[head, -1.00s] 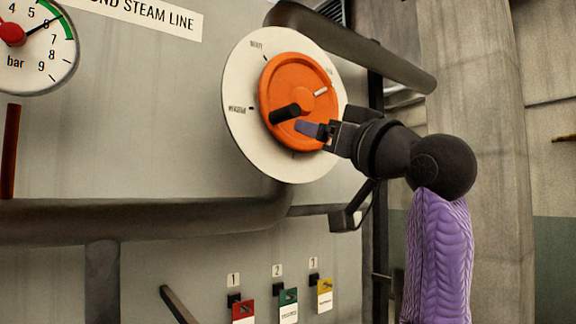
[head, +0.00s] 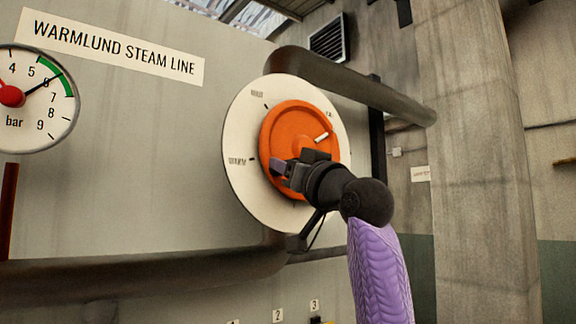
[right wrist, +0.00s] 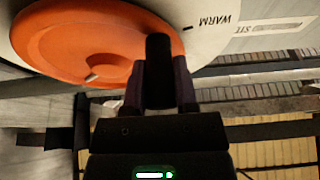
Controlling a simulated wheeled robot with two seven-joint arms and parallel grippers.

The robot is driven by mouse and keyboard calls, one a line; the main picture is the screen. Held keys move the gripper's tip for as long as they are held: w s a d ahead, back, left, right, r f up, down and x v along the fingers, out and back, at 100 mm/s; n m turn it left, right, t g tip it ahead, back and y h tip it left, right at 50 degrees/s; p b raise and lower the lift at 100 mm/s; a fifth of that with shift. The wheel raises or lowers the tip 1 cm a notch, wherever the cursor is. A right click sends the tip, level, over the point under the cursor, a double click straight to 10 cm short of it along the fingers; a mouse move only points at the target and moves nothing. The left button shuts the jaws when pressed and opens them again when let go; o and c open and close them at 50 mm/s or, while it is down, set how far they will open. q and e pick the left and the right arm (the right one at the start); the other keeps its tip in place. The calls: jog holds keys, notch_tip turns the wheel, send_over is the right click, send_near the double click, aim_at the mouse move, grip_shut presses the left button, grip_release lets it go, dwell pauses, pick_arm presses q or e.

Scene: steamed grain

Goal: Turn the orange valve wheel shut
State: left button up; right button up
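The orange valve wheel (head: 287,125) sits on a round white dial plate (head: 238,122) on the grey panel. It also shows in the right wrist view (right wrist: 70,42). A short white mark on the wheel points to the upper right. In the right wrist view the wheel's black handle (right wrist: 158,70) stands between the two purple fingers of my right gripper (right wrist: 160,85), which appear to press against both its sides. In the head view my right gripper (head: 288,168) is at the wheel's lower left, hiding most of the handle. My left gripper is not in view.
A thick pipe (head: 350,83) runs above the wheel to the right, and another (head: 140,275) passes below at left. A pressure gauge (head: 30,125) is at the far left. A concrete pillar (head: 470,180) stands to the right.

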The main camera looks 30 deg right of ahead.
grip_shut()
dwell(1.1)
